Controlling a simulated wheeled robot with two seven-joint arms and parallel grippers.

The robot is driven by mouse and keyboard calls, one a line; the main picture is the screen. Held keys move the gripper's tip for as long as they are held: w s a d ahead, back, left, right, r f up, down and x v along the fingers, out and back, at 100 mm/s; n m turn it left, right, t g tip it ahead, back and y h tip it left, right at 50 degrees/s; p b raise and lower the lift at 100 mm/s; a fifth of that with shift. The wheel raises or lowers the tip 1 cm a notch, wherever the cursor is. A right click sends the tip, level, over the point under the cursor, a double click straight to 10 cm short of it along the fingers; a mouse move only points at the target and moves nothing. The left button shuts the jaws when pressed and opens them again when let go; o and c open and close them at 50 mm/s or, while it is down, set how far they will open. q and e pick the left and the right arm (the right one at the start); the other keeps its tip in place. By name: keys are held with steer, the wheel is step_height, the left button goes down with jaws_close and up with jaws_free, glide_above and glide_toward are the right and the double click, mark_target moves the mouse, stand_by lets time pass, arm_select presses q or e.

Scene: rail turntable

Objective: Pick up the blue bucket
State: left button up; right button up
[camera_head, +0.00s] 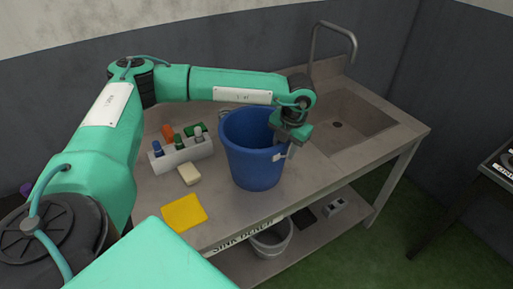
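The blue bucket (254,160) stands upright on the sink bench, left of the sink basin. Pale fittings show on its left and right sides near the rim. My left arm reaches over from the left, and my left gripper (287,143) points down at the bucket's right rim. It overlaps the rim in the picture. The fingers are small and partly hidden, so I cannot tell whether they are open or closed on the rim. My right gripper is not in view.
A white caddy (182,155) with several bottles stands left of the bucket. A pale block (189,174) and a yellow cloth (184,213) lie in front of it. The sink (345,122) and its tall tap (354,44) are right. A grey bucket (271,241) sits on the lower shelf.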

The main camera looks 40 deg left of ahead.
arm_select(q)
jaws_close()
stand_by(1.4)
